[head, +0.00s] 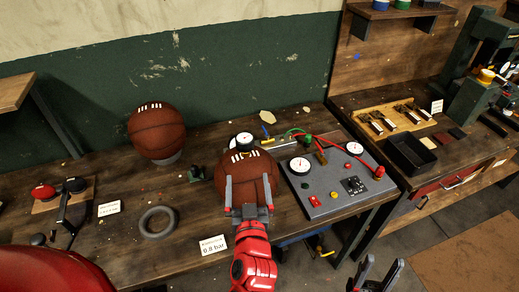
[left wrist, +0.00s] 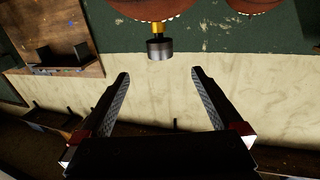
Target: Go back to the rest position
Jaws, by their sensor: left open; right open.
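My left gripper (head: 248,181) is open and empty, with its fingers in front of a brown leather ball (head: 240,174) on the workbench. Its fingers also show spread in the left wrist view (left wrist: 160,76), with nothing between them. In that upside-down view, the ball (left wrist: 150,7) is at the top edge, with a brass-and-grey fitting (left wrist: 160,46) at its laced side. My right gripper (head: 380,268) is open and empty at the lower right, in front of the bench. Whether the left fingers touch the ball cannot be told.
A second ball (head: 157,131) rests on a stand at the left. A grey ring (head: 158,221) and a "0.8 bar" card (head: 213,245) lie on the workbench (head: 187,212). A gauge panel (head: 332,206) with hoses is to the right. A black tray (head: 411,155) is on the second bench.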

